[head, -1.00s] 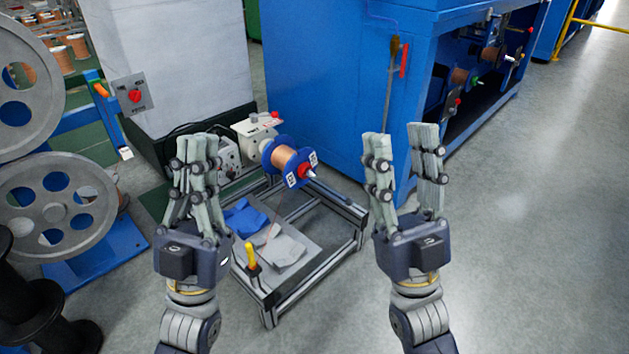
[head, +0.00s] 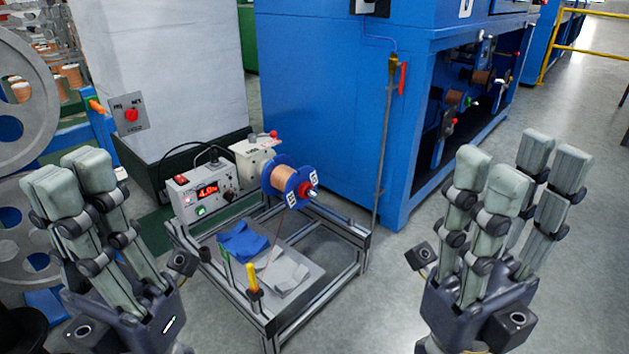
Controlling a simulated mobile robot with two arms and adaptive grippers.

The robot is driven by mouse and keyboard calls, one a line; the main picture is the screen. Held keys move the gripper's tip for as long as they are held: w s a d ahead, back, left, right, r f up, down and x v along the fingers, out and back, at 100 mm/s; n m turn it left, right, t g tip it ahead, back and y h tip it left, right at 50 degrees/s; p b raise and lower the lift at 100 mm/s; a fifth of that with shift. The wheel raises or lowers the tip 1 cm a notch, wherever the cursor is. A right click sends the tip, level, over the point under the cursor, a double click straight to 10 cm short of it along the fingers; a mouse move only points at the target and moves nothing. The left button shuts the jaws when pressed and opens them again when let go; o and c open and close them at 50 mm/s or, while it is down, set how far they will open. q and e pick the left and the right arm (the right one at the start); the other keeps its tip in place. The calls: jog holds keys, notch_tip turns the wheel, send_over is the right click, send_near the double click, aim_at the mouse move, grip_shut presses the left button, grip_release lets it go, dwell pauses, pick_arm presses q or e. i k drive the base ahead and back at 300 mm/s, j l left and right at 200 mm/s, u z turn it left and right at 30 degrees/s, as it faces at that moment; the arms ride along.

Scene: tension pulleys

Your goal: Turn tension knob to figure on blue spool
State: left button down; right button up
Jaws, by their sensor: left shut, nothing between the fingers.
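The blue spool (head: 280,165), wound with copper wire, sits on a frame in the middle of the head view. White tags (head: 292,200) with black figures are on its flange, too small to read surely. Left of it is a grey control box (head: 184,190) with a lit red display (head: 207,190), seeming to read about 4.0, and a dark round knob (head: 229,196). My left gripper (head: 72,165) is shut and empty, left of the box and apart from it. My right gripper (head: 520,165) is open and empty, right of the frame.
A metal frame (head: 355,262) carries a tray with a blue cloth (head: 242,241) and grey cloth (head: 290,273). A yellow-handled tool (head: 252,278) stands at its front. A large blue machine (head: 325,100) stands behind. Floor at right is clear.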

aim_at(227, 195)
jog(key=i+j+u, duration=0.55)
jog(key=i, duration=0.2)
jog(key=i+u, duration=0.3)
jog(key=i+j, duration=0.15)
jog(key=i, duration=0.15)
